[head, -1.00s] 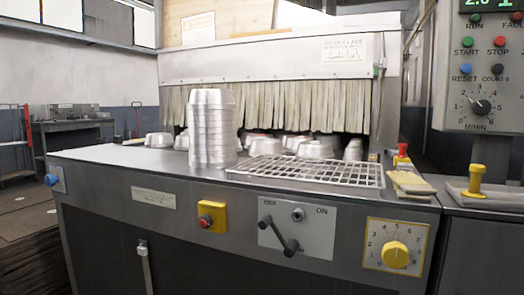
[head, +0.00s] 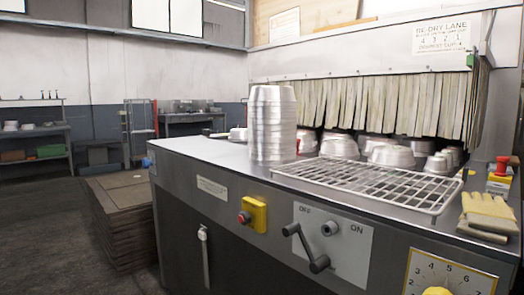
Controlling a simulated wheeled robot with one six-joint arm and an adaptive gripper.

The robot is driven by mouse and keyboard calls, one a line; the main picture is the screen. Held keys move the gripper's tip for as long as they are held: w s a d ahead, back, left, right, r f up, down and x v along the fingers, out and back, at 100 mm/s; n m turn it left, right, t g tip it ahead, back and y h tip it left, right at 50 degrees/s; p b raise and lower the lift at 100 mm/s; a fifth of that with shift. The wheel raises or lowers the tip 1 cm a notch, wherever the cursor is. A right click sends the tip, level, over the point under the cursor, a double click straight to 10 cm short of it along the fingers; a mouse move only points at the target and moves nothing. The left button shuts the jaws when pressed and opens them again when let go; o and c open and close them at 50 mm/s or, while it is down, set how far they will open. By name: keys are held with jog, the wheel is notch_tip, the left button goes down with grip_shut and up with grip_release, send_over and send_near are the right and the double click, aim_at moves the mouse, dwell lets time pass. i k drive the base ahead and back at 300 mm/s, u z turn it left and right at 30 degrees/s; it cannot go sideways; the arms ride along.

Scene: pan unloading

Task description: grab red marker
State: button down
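I cannot make out a red marker for certain in the head view. A small red spot (head: 298,145) shows at the right edge of the stack of metal pans (head: 273,122), too small to identify. A red-topped item (head: 501,168), which looks like a push button, stands at the far right of the machine top. My gripper is not in view.
The pan stack stands on the steel machine top (head: 212,150). A wire rack (head: 365,184), loose pans (head: 390,156) and pale gloves (head: 488,213) lie there too. A strip curtain (head: 395,105) hangs behind. Stacked brown sheets (head: 122,218) stand left; the floor (head: 45,215) beyond is open.

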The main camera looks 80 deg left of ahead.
aim_at(299, 140)
jog(key=u, duration=3.9)
jog(key=i, duration=3.3)
jog(key=z, duration=3.3)
